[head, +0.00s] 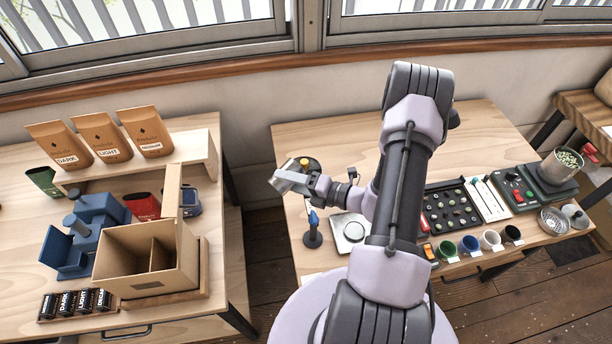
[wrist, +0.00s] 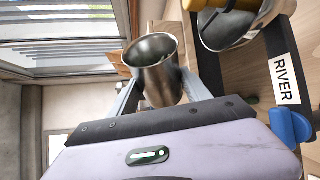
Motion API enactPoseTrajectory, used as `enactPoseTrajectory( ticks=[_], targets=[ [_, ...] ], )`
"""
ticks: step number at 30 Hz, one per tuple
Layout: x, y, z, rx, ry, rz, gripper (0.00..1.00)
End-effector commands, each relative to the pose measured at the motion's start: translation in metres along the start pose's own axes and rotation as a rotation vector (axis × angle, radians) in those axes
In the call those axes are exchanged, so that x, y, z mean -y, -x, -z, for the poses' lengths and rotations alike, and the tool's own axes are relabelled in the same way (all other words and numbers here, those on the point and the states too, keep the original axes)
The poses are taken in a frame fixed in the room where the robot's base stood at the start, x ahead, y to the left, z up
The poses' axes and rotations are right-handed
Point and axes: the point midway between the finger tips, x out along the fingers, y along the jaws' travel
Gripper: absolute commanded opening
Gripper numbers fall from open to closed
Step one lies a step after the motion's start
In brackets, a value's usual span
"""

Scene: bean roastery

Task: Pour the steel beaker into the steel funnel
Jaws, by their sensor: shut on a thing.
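The steel beaker (wrist: 165,85) is held between the two fingers of my gripper (wrist: 160,92) in the wrist view. In the head view my gripper (head: 288,180) is over the left end of the right-hand table, and the beaker is hard to make out there. A rounded steel vessel (wrist: 233,32), which looks like the steel funnel, is at the upper right of the wrist view, apart from the beaker. Its top edge is cut off. I cannot tell the beaker's exact tilt.
A blue-topped stand (head: 313,234) and a scale (head: 349,232) are near my gripper. Several cups (head: 469,244) line the table's front. A cardboard box (head: 135,270) stands on the left table.

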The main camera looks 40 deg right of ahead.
Motion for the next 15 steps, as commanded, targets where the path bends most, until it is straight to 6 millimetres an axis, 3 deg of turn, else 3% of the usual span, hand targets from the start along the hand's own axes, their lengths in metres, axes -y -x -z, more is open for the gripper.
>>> enactPoseTrajectory(
  ticks=[15],
  targets=[
    [-0.0018,0.0032,-0.0073,-0.005,-0.064,-0.027,0.05]
  ],
)
